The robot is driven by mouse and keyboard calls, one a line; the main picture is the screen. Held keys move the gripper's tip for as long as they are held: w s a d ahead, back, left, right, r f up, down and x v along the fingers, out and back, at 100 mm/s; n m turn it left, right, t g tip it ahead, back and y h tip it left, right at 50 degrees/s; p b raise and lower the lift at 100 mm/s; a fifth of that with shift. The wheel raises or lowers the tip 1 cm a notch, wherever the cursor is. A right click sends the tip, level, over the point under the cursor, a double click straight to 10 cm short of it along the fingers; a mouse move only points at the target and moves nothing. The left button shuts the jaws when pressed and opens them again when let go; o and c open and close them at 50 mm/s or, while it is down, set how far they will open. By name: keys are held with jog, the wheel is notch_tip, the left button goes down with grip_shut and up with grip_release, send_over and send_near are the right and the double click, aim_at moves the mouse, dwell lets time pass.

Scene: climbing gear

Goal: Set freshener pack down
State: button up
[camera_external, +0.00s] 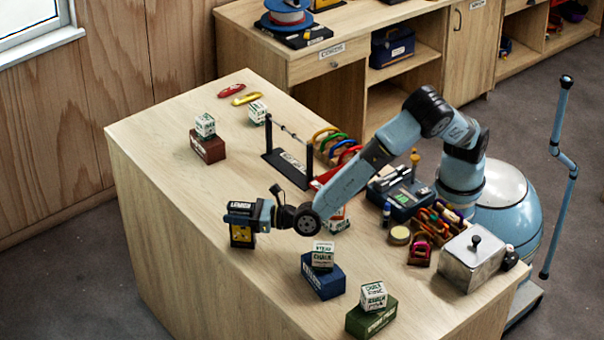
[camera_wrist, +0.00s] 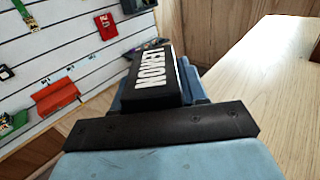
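The freshener pack (camera_external: 242,232) is a small black and yellow box. Its black face with white LEMON lettering fills the centre of the wrist view (camera_wrist: 152,75). My gripper (camera_external: 258,215) is shut on the pack, with blue finger parts on both sides of it in the wrist view (camera_wrist: 158,95). The pack shows near the left edge of the wooden bench (camera_external: 190,250). I cannot tell whether its underside touches the bench top.
A blue block (camera_external: 322,280) and a green block (camera_external: 371,320) carry chalk boxes at the front. A brown block (camera_external: 207,150) with a box on it stands further back. A black rack (camera_external: 288,163) stands mid-bench. The bench top left of my gripper is clear.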

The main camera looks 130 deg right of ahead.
jog(key=o, duration=0.4)
jog(key=shift+o, duration=0.2)
jog(key=shift+r, duration=0.1)
jog(key=v, duration=1.1)
jog(key=s+d+r+m+g+y, duration=0.1)
jog(key=s+d+r+m+g, duration=0.3)
jog(key=s, duration=0.5)
jog(key=s+d+r+m+g+y, duration=0.1)
jog(key=s+r+m+g, duration=0.15)
jog(key=s+m, duration=0.5)
jog(key=s+d+r+m+g+y, duration=0.1)
jog(key=s+d+r+m+g, duration=0.3)
jog(key=s, duration=0.6)
jog(key=s+a+r+m+t+y, duration=0.1)
jog(key=s+a+m+y, duration=0.4)
jog(key=s, duration=0.8)
jog(key=s+a+r+m+t+y, duration=0.2)
jog(key=s+a+m+y, duration=0.2)
jog(key=s+a, duration=0.6)
jog(key=s+m, duration=0.2)
jog(key=s, duration=0.1)
jog(key=shift+y, duration=0.4)
jog(key=shift+m, duration=0.25)
